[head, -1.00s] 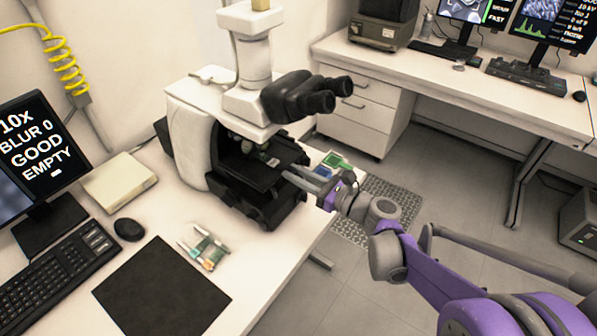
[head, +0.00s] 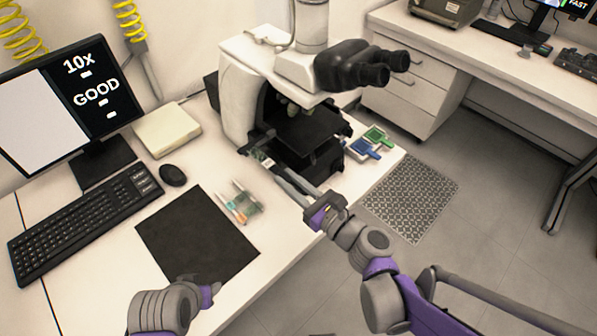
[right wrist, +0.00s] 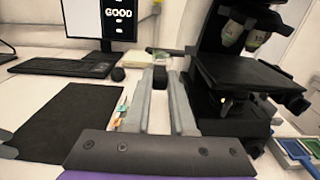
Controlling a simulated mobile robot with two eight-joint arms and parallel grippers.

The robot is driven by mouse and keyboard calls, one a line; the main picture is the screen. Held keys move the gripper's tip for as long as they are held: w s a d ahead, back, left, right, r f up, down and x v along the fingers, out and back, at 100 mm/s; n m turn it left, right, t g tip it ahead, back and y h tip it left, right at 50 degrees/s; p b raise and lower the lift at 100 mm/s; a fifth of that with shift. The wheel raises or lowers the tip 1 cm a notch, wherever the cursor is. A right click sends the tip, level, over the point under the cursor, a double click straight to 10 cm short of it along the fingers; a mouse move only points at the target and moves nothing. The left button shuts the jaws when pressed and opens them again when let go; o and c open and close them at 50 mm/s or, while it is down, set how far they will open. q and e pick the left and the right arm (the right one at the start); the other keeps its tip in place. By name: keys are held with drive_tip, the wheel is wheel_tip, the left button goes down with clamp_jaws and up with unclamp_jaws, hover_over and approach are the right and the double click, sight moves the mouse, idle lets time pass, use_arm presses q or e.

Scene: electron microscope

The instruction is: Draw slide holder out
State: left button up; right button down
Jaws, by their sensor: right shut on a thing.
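The microscope (head: 240,95) stands on the white desk, its dark stage (head: 312,130) bare as far as I can see. My right gripper (head: 270,167) reaches in from the lower right, its long grey fingers just left of the stage. It is shut on the small slide holder (head: 262,157), which shows pale with a dark part at the fingertips. In the right wrist view the fingers converge on the holder (right wrist: 163,60), beside the stage and apart from it; the fingertips hide part of it. My left gripper (head: 208,294) is low in the head view, its jaws unclear.
A small rack with slides (head: 238,203) stands near the black mat (head: 195,240). Blue (head: 361,149) and green (head: 377,136) trays lie right of the microscope. A monitor (head: 75,95) reads "10x" and "GOOD". The mouse (head: 172,175) and keyboard (head: 85,222) are at left.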

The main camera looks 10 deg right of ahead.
drive_tip(key=shift+s+a, duration=0.1)
drive_tip(key=c, duration=0.8)
unclamp_jaws()
drive_tip(key=shift+o, duration=0.2)
use_arm(q)
drive_tip(key=shift+r+p, duration=0.45)
use_arm(e)
drive_tip(key=v, duration=1)
drive_tip(key=shift+s+d, duration=0.25)
drive_tip(key=shift+s, duration=0.05)
